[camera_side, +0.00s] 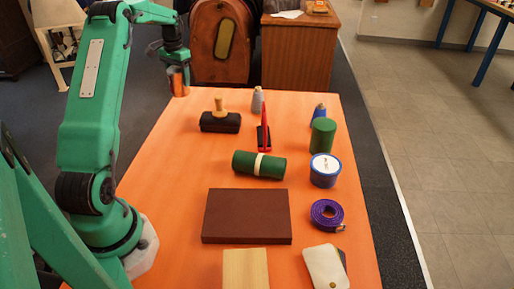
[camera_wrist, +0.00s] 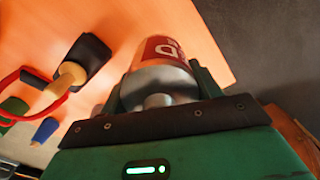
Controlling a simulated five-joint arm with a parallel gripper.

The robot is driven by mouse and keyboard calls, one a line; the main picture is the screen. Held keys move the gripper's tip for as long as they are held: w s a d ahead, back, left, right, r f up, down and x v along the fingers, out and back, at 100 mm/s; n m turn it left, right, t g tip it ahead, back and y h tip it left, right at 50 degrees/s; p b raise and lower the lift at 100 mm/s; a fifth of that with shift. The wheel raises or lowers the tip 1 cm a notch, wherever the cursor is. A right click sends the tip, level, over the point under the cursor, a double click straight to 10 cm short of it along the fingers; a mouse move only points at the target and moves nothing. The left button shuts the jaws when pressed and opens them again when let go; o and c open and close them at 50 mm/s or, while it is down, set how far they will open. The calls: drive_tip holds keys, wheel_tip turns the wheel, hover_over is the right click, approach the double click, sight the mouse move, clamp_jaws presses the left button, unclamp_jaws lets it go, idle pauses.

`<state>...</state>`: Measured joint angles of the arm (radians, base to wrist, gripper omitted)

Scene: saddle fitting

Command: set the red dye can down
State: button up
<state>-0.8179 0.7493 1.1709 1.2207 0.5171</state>
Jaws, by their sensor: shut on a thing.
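The red dye can (camera_side: 178,81) is in my gripper (camera_side: 177,78) at the far left corner of the orange table in the side view. In the wrist view the can (camera_wrist: 163,54) shows a red label with white lettering and a grey metal end. My gripper (camera_wrist: 160,92) is shut around it, with a green jaw on either side. The can is near the table's edge, and dark floor shows just beyond it. I cannot tell whether its bottom touches the table.
A black block with a wooden handle (camera_side: 220,120) stands nearest the can on the orange table (camera_side: 170,175). The table's left strip is clear.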

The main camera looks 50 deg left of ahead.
sight(177, 68)
drive_tip(key=shift+f, duration=4.3)
drive_tip(key=shift+f, duration=0.15)
drive_tip(key=o, duration=1.3)
wheel_tip(177, 68, up, 12)
drive_tip(key=shift+r, duration=0.15)
drive_tip(key=shift+d, duration=0.1)
